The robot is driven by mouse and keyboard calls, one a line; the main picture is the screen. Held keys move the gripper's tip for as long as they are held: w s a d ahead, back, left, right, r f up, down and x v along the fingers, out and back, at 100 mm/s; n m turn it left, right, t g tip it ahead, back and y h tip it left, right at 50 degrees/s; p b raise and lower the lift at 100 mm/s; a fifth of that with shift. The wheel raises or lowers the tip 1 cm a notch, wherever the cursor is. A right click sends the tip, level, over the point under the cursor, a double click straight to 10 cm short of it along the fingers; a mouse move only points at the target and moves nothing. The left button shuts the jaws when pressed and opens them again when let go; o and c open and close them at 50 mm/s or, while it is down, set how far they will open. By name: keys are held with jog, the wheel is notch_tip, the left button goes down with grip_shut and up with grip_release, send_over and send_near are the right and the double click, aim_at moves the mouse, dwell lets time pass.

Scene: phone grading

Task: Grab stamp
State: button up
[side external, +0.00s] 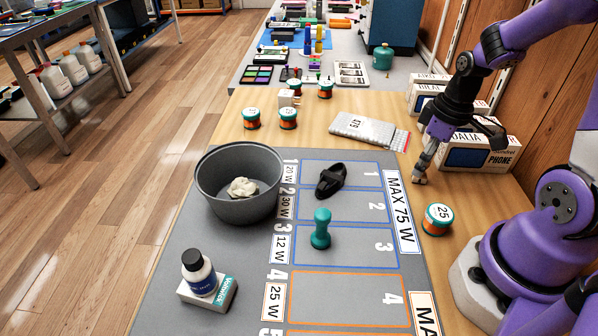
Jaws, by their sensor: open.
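The stamp is most likely the teal, knob-handled piece (320,229) standing upright on the grey mat (190,215), in the section marked 3. My gripper (420,176) is at the right, past the mat's right edge, in front of the phone boxes. It points down and is apart from the stamp, to its upper right in the side external view. The gripper is open with nothing visible in it, though its fingers are small in this view.
A black object (331,180) lies behind the stamp. A grey bowl (238,184) with a crumpled cloth stands left. A bottle (199,272) sits on a small box at front left. A tin marked 25 (437,219) stands right of the mat. Phone boxes (478,152) line the wall.

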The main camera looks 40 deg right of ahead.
jog(key=shift+f, duration=0.25)
grip_shut()
